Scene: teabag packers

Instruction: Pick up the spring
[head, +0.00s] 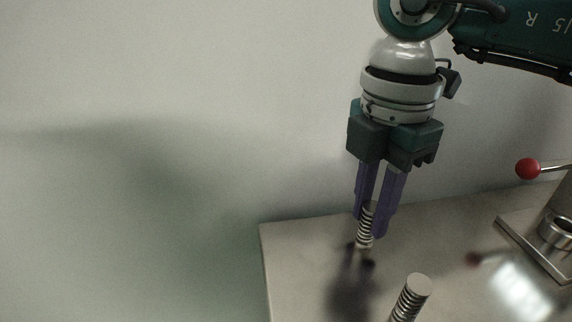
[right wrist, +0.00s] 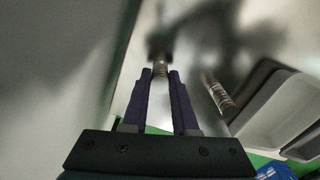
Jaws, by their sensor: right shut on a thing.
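A metal coil spring (head: 364,233) is held between the purple fingers of my right gripper (head: 372,222), near the left end of the pale tabletop. The spring is roughly upright and its lower part sticks out below the fingertips. In the right wrist view the spring (right wrist: 160,68) shows between the tips of the gripper (right wrist: 160,76). Whether its lower end touches the table is hard to tell. My left gripper is not in view.
A second spring on a post (head: 411,298) stands at the front of the table (head: 300,262). A metal device with a red-knobbed lever (head: 528,169) is at the right. A grey tray (right wrist: 275,115) shows in the right wrist view. The table's left edge is close by.

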